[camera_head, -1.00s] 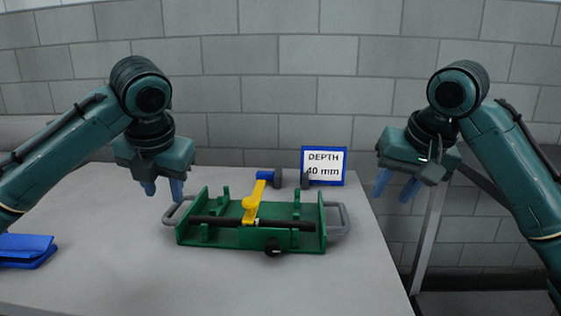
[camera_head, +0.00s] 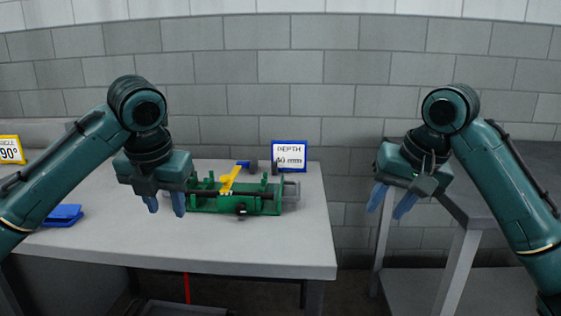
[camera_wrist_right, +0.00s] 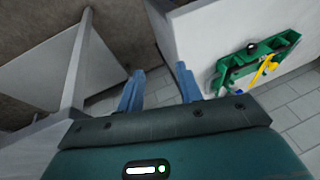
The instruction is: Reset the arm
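My left gripper (camera_head: 166,203) hangs fingers down, in front of the left end of the green fixture, with its two blue fingers apart and nothing between them. My right gripper (camera_head: 391,202) hangs to the right of the table over the gap, fingers apart and empty. In the right wrist view its blue fingers (camera_wrist_right: 158,88) are spread with only floor between them. The green fixture (camera_head: 262,206) sits on the table with a black rod and a yellow lever (camera_head: 229,180). The fixture also shows in the right wrist view (camera_wrist_right: 232,68), apart from the gripper.
A yellow sign reading 90° (camera_head: 10,150) is at far left. Another grey table (camera_head: 500,180) stands at right. Floor shows between the tables.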

